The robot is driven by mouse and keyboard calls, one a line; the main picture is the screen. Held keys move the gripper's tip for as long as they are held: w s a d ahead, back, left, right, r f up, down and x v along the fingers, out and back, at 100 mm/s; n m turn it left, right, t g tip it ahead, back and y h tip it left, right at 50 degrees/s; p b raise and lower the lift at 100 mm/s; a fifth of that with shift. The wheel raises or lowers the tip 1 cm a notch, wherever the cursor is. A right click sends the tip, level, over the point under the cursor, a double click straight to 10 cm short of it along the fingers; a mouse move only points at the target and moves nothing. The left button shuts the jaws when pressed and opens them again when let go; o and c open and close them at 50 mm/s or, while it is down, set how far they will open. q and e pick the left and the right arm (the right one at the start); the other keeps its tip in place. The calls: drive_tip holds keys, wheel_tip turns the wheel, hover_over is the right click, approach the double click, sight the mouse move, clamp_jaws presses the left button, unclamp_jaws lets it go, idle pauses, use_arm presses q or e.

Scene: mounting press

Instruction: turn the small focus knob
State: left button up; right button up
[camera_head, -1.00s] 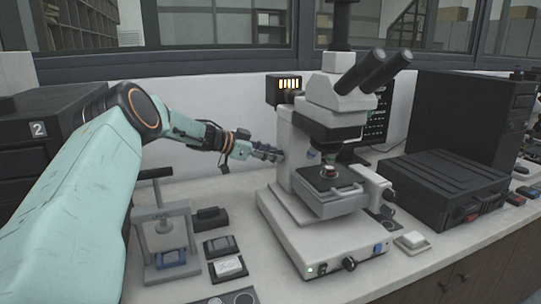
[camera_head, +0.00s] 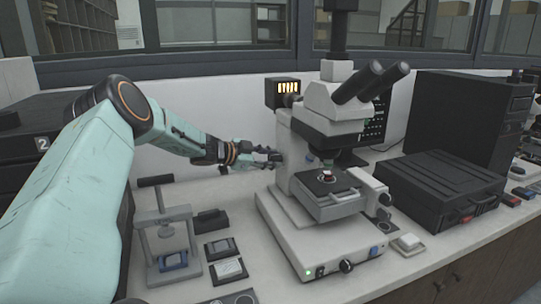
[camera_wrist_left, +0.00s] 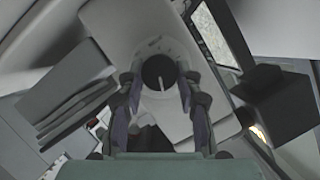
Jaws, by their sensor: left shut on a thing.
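The white microscope (camera_head: 318,228) stands on the bench, with its black eyepieces pointing up and right. My left gripper (camera_head: 276,156) reaches the left side of its column from the left. In the left wrist view the small focus knob (camera_wrist_left: 158,72) is a dark round knob with a pale line, set in a light collar. My left gripper (camera_wrist_left: 160,88) is shut on it, one finger on each side. In the head view the knob is hidden by the fingers. My right gripper is not in view.
A small press (camera_head: 167,240) and dark pads (camera_head: 221,248) stand on the bench below my left arm. A lamp box (camera_head: 283,92) sits behind the column. A black case (camera_head: 440,184) and a dark tower (camera_head: 468,112) fill the right side.

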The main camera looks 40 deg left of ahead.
use_arm(q)
drive_tip(key=shift+s+f+m+y, duration=0.15)
drive_tip(key=shift+f+m+y, duration=0.15)
drive_tip(key=shift+f+m, duration=0.1)
idle(0.4)
drive_tip(key=o, duration=1.1)
drive_tip(key=shift+a+r, duration=0.1)
drive_tip(key=shift+o, duration=0.2)
drive_tip(key=shift+r+t, duration=0.1)
drive_tip(key=shift+t, duration=0.2)
drive_tip(key=shift+r, duration=0.25)
wheel_tip(320, 180, up, 10)
drive_tip(key=shift+f, duration=0.25)
